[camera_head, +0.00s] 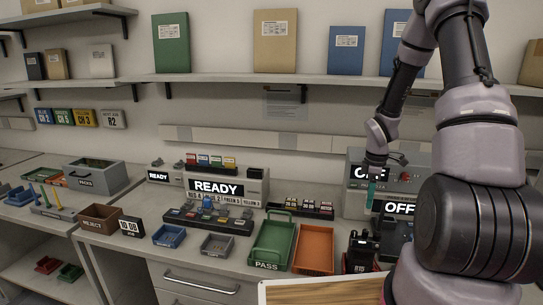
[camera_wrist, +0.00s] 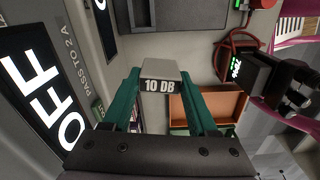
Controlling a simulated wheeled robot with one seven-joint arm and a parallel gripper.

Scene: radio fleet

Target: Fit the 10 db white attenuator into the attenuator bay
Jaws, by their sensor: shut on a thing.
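A white block marked 10 DB (camera_wrist: 160,78) sits between the teal fingers of my gripper (camera_wrist: 162,95) in the wrist view, its label facing the camera. My gripper (camera_head: 372,192) is shut on it and hangs in front of a grey unit with an OFF display (camera_head: 372,171) at the right of the bench. The block itself is too small to make out in the head view. In the wrist view, a large OFF panel (camera_wrist: 42,95) with small PASS lettering is at the left, beside the fingers. I cannot tell which opening is the attenuator bay.
A green PASS tray (camera_head: 272,243) and an orange tray (camera_head: 313,247) lie left of my gripper. A black radio (camera_head: 362,250) stands below it, near the front edge. A unit reading READY (camera_head: 216,187) and a black 10 DB sign (camera_head: 130,227) are farther left.

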